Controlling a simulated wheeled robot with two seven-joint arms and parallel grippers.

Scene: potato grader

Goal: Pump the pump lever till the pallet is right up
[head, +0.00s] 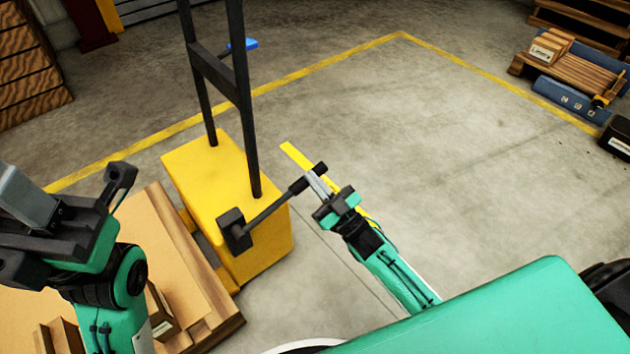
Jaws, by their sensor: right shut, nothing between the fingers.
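The yellow pump unit (213,187) stands left of centre, with a tall black frame rising from it. Its black pump lever (270,212) runs from a dark block on the unit's side up and right to a short crossbar handle. My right gripper (312,180) is shut at the handle end, with nothing between its fingers; whether it touches the bar I cannot tell. The wooden pallet (222,326) is at lower left beside the unit, loaded with cardboard boxes and partly hidden by my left arm. How high it sits is unclear. My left gripper (62,205) is at the left edge, above the load.
A yellow line (330,60) marks the concrete floor. Another pallet (568,72) with boxes, a blue item (567,97) and a black box (618,135) are at upper right. A wooden stack (28,65) is at upper left. The floor right of the unit is open.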

